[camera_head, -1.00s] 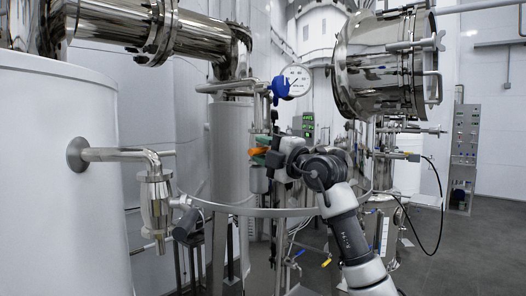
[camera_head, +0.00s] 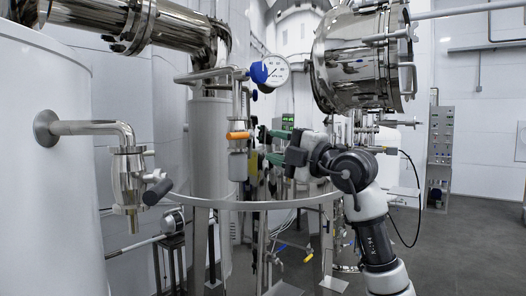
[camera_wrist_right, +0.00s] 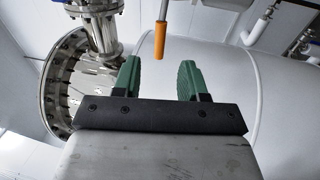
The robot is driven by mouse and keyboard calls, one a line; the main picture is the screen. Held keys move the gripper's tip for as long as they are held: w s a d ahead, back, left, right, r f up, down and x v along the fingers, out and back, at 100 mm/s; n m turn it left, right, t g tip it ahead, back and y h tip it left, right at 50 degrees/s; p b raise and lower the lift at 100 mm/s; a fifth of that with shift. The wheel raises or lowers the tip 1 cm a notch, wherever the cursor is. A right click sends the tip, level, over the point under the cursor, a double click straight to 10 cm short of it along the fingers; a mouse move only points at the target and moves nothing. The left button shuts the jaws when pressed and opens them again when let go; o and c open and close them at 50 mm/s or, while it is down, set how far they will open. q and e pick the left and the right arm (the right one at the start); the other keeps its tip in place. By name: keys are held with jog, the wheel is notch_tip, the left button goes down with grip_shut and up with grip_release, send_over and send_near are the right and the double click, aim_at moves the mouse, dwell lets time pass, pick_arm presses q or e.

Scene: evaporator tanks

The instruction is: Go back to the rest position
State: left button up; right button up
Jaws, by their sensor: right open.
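My right gripper (camera_head: 266,146) is in the middle of the head view, with its arm reaching in from the lower right. Its green fingers are apart, with nothing between them. In the right wrist view the gripper (camera_wrist_right: 160,72) is also open and empty. An orange valve handle (camera_head: 239,135) is on the vertical pipe just left of the fingers, with a small gap between. It also shows in the right wrist view (camera_wrist_right: 159,46), beyond the fingertips. My left gripper is not in view.
A pressure gauge (camera_head: 276,71) with a blue fitting is above the handle. A curved metal rail (camera_head: 240,206) runs below the gripper. A large steel vessel (camera_head: 350,62) hangs above my right arm. A white tank (camera_head: 45,190) fills the left. Grey floor (camera_head: 470,240) is open at right.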

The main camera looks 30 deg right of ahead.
jog(key=shift+s, duration=0.25)
dwell(0.3)
